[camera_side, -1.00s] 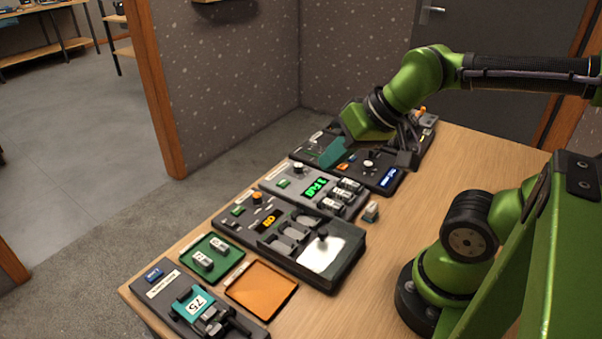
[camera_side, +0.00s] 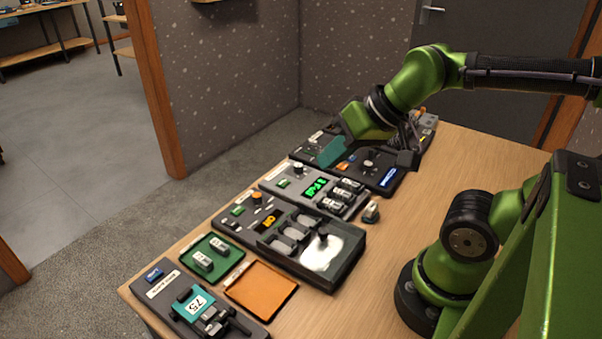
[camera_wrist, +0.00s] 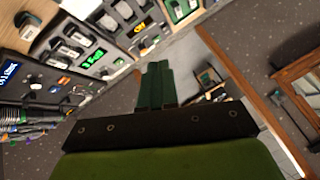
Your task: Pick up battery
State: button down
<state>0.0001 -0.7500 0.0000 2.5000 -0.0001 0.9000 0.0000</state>
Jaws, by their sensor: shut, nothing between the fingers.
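My gripper (camera_side: 333,152) hangs above the far control panel in the side view, its teal fingers pointing down and left. In the wrist view its fingers (camera_wrist: 155,85) are together and empty. Several grey batteries (camera_side: 347,187) sit in the grey panel with a green display (camera_side: 315,187). A small grey block (camera_side: 371,211), perhaps a loose battery, is on the wood beside that panel. Two grey batteries (camera_side: 211,254) lie in the green tray (camera_side: 193,246). My gripper is apart from all of them.
A dark panel (camera_side: 336,279) with grey bays and a white plate stands in the middle. Nearer are an empty orange tray (camera_side: 262,290) and a panel with a teal "75" block (camera_side: 196,304). The wooden table (camera_side: 450,150) is clear to the right.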

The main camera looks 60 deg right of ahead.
jog(key=c, duration=1.8)
grip_release()
jog(key=o, duration=0.9)
jog(key=n+g+h, duration=0.2)
jog(key=g, duration=0.5)
send_over(351, 182)
notch_tip(351, 182, down, 6)
jog(key=n, duration=0.2)
notch_tip(351, 182, down, 10)
jog(key=shift+a+f, duration=0.15)
jog(key=shift+f, duration=2.85)
